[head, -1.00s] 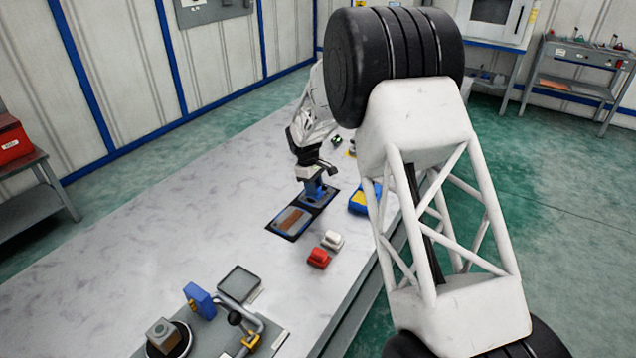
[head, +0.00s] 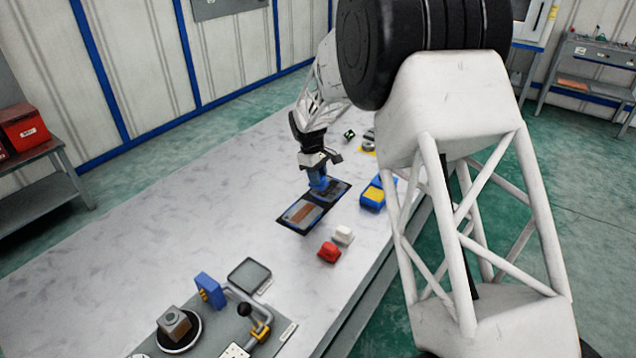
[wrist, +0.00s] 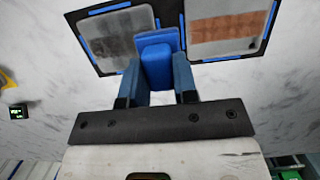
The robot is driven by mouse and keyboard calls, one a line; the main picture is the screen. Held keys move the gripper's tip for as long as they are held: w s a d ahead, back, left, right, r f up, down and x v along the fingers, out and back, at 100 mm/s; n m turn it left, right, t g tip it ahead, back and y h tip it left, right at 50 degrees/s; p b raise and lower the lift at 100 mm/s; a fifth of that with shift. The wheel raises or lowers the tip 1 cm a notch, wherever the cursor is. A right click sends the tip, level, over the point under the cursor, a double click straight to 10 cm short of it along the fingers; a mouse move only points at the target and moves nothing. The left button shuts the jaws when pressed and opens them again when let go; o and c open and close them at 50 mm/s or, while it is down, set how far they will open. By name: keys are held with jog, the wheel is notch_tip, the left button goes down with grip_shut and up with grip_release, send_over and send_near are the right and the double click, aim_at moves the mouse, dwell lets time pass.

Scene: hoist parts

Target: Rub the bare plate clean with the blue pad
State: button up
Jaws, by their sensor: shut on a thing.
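My gripper (head: 318,178) is shut on the blue pad (wrist: 157,62), which shows between the two blue fingers in the wrist view. The pad is over a dark mat (head: 283,220) that carries two plates with blue edging. The grey plate (wrist: 112,38), smudged and without a brown patch, is at the left in the wrist view. The other plate (wrist: 240,47) bears a reddish-brown patch and is at the right; its patch also shows in the head view (head: 303,213). The pad is at the grey plate's right end, near the gap. I cannot tell whether it touches the plate.
A red block (head: 329,253) and a white block (head: 343,235) stand in front of the mat. A blue and yellow thing (head: 374,193) lies to its right. A fixture board (head: 235,325) with a clamp is at the front. The table's left side is clear.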

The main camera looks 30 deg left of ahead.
jog(key=shift+r, duration=1.6)
jog(key=shift+f, duration=0.25)
